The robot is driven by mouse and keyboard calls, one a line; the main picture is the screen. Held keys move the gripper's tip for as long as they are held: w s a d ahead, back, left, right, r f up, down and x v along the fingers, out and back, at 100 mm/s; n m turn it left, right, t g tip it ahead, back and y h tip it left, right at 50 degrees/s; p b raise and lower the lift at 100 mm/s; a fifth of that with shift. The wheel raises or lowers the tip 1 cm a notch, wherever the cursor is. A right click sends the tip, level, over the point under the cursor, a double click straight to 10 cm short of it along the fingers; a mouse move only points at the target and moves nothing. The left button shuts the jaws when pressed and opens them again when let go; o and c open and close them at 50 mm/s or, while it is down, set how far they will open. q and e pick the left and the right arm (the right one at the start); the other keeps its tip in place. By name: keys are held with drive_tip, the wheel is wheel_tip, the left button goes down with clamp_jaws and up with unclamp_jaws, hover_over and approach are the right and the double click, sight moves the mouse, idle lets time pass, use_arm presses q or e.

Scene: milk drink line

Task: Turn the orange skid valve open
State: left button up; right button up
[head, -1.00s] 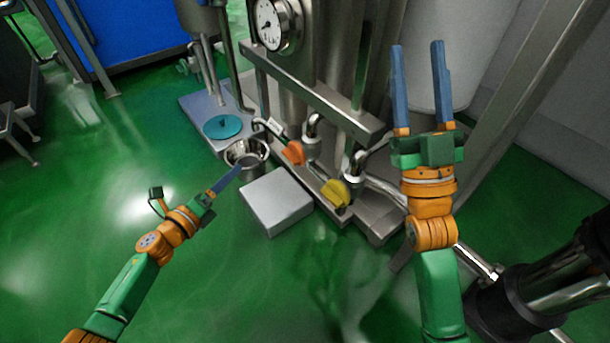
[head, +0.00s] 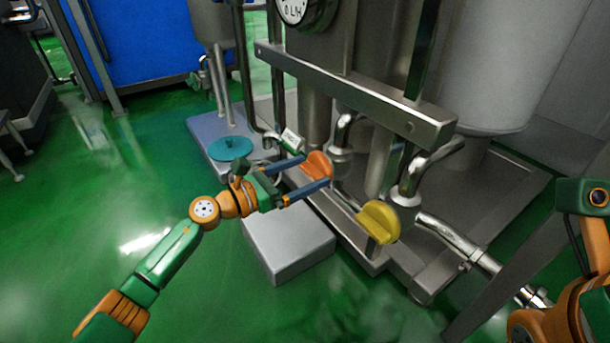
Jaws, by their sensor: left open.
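The orange skid valve handle (head: 318,164) sits on the low pipework of the steel skid. My left gripper (head: 314,171) is open, with its two blue fingers reaching to the handle. One finger is on its upper left side and the other passes along its lower edge. I cannot tell whether either finger touches it. A yellow valve handle (head: 378,222) is to the lower right. Only part of my right arm (head: 590,255) shows at the right edge; its fingers are out of view.
A grey box (head: 288,245) stands on the floor below my left gripper. A teal disc (head: 230,148) lies on a grey base plate. A steel rail (head: 360,95) crosses above the valves. Green floor is clear at the lower left.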

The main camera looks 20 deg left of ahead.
use_arm(q)
drive_tip(key=c, duration=1)
